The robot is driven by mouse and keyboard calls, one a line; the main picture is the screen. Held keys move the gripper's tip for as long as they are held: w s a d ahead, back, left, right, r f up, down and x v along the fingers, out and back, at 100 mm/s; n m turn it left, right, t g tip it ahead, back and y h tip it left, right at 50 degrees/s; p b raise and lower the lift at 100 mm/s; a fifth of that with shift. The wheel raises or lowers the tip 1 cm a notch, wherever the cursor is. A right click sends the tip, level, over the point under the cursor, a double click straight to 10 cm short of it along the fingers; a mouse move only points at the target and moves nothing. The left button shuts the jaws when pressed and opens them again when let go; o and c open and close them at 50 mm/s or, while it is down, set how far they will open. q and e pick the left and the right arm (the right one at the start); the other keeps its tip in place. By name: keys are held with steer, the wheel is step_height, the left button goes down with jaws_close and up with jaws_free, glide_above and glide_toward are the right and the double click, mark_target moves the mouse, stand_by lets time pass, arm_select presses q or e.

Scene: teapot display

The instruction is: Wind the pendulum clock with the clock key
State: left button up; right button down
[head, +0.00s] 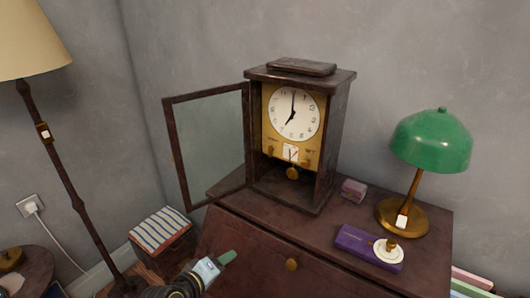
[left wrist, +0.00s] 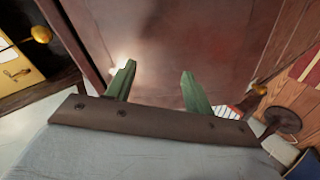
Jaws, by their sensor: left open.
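The pendulum clock (head: 339,130) stands on a dark red-brown cabinet (head: 335,235). Its glazed door (head: 212,145) is swung open to the left. The white dial (head: 294,113) sits on a gold plate, with small brass fittings (head: 271,152) below it and a round brass pendulum bob (head: 292,173). I cannot make out the clock key for certain. My left gripper (head: 226,257) is low in front of the cabinet, below and left of the clock. In the left wrist view its green fingers (left wrist: 157,82) are apart with nothing between them. My right gripper is not in view.
A purple box (head: 360,243) with a white disc and brass knob (head: 390,246) lies at the cabinet's front right. A small pink box (head: 353,190) and a green lamp (head: 430,142) stand behind. A striped-topped box (head: 160,230) and floor lamp (head: 66,180) are left.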

mark_target(269, 153)
arm_select(q)
steer(key=w+d+r+n+t+h, duration=0.2)
steer(key=w+r, duration=0.1)
steer(key=r, duration=0.8)
steer(key=w+d+r+n+t+h, duration=0.2)
steer(key=w+r, duration=0.1)
steer(key=r, duration=0.8)
steer(key=x, duration=1.3)
steer(key=shift+w+a+b, duration=0.1)
steer(key=shift+w+b, duration=0.1)
steer(key=shift+b, duration=0.15)
steer(key=shift+r, duration=0.1)
steer(key=c, duration=1)
